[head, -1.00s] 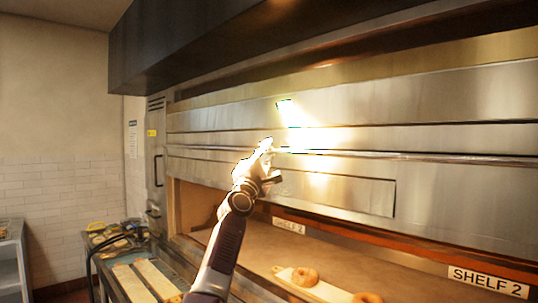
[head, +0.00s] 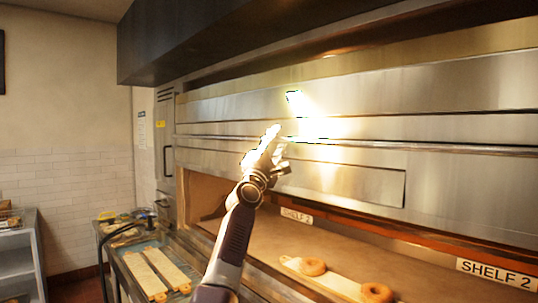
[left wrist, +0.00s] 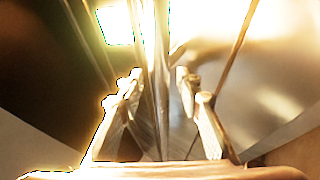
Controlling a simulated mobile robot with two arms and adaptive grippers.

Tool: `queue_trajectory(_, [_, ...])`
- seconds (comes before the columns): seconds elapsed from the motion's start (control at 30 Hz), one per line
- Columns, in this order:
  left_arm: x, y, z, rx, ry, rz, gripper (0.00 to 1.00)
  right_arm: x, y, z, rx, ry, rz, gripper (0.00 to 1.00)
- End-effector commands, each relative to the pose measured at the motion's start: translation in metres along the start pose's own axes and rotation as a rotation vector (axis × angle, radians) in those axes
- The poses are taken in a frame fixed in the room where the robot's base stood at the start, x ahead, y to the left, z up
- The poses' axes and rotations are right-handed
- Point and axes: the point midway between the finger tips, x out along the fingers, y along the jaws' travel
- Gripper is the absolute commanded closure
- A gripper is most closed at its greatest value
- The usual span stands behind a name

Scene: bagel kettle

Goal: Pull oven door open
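The oven door is a wide steel panel (head: 450,168) with a long horizontal handle bar (head: 430,149) across the oven front. My left gripper (head: 272,142) is at this bar, in strong glare. In the left wrist view my left gripper (left wrist: 160,105) has its two fingers spread apart, with the bright steel bar (left wrist: 158,60) running between them. The fingers do not look closed on the bar; glare hides whether they touch it. My right gripper is not in view.
Below the handle is an open deck with a board holding bagels (head: 312,267) and a SHELF 2 label (head: 497,273). A cart (head: 118,262) with long boards stands at the lower left, and a grey shelf unit (head: 18,255) at the far left. A dark hood (head: 200,45) hangs above.

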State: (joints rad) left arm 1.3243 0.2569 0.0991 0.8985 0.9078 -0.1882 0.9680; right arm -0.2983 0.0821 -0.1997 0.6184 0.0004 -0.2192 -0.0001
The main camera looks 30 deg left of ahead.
Motion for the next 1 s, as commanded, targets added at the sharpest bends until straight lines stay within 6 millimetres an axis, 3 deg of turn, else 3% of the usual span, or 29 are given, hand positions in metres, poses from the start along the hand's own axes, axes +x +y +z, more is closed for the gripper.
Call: queue_trajectory(1.0, [-0.111,0.000,-0.003,0.001,0.007,0.000,0.67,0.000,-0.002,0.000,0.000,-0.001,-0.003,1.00])
